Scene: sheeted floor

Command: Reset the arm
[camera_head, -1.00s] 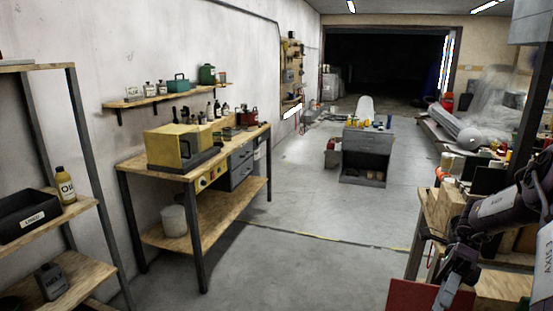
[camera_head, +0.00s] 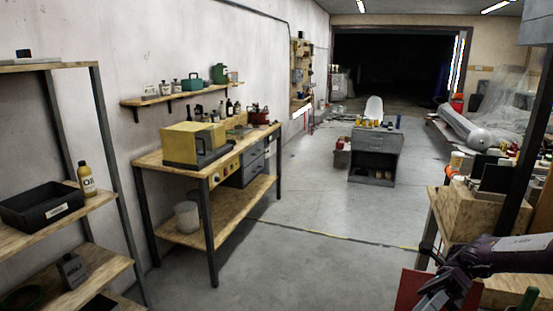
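One dark arm of mine (camera_head: 500,255) comes in from the right edge in the head view, low over the wooden bench at the right. Its gripper (camera_head: 440,290) is near the bottom edge, beside a red panel (camera_head: 408,290). The gripper is dark and partly cut off, so I cannot make out whether its fingers are open or shut. No held object can be made out. My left arm and gripper do not show.
A wooden workbench (camera_head: 225,223) with a yellow machine (camera_head: 193,144) stands at left centre. A shelf rack (camera_head: 60,222) with an oil bottle (camera_head: 86,180) and a black bin (camera_head: 40,206) is nearer. A grey cabinet (camera_head: 373,160) stands further back. The middle floor is clear.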

